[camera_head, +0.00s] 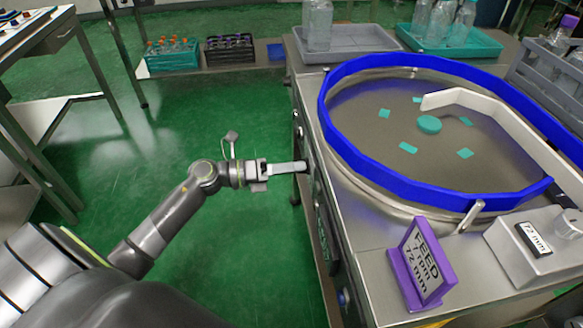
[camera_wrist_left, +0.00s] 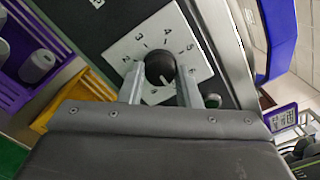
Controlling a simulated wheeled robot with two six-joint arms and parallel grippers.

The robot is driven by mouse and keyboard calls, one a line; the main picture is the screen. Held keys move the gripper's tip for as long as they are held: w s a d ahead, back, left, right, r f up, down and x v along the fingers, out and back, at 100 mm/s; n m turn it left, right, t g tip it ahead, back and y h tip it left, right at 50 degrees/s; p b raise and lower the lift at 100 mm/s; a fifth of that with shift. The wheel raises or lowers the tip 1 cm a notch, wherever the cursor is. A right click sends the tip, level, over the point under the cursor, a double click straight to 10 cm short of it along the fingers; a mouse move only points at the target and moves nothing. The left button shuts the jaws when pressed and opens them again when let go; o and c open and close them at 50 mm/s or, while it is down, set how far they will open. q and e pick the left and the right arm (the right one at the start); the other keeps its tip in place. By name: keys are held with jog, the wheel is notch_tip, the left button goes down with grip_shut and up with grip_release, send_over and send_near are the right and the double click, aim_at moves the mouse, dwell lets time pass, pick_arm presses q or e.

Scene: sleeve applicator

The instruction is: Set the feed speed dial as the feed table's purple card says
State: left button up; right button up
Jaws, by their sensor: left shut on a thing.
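The purple card (camera_head: 422,264) stands on the feed table (camera_head: 375,262) and reads "FEED 7 rpm 72 mm". The feed speed dial shows in the left wrist view as a dark round knob (camera_wrist_left: 160,68) on a white numbered plate (camera_wrist_left: 128,48). I can read 2, 3, 4 and 5 along the plate's far side. A small pale mark shows low on the knob; its exact reading is unclear. My left gripper (camera_head: 299,167) reaches the table's left side panel. Its fingers (camera_wrist_left: 160,88) are shut on the knob, one on each side. My right gripper is out of view.
A blue-rimmed round turntable (camera_head: 375,90) fills the table top. A grey box with a "72 mm" display (camera_head: 533,239) stands right of the card. Grey and teal trays with bottles (camera_head: 345,42) stand at the back. Green floor (camera_head: 240,110) is open left of the table.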

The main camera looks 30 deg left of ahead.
pick_arm(q)
jog(key=shift+f, duration=0.1)
jog(key=o, duration=1)
jog(key=v, duration=1.7)
jog(key=shift+s+a, duration=0.15)
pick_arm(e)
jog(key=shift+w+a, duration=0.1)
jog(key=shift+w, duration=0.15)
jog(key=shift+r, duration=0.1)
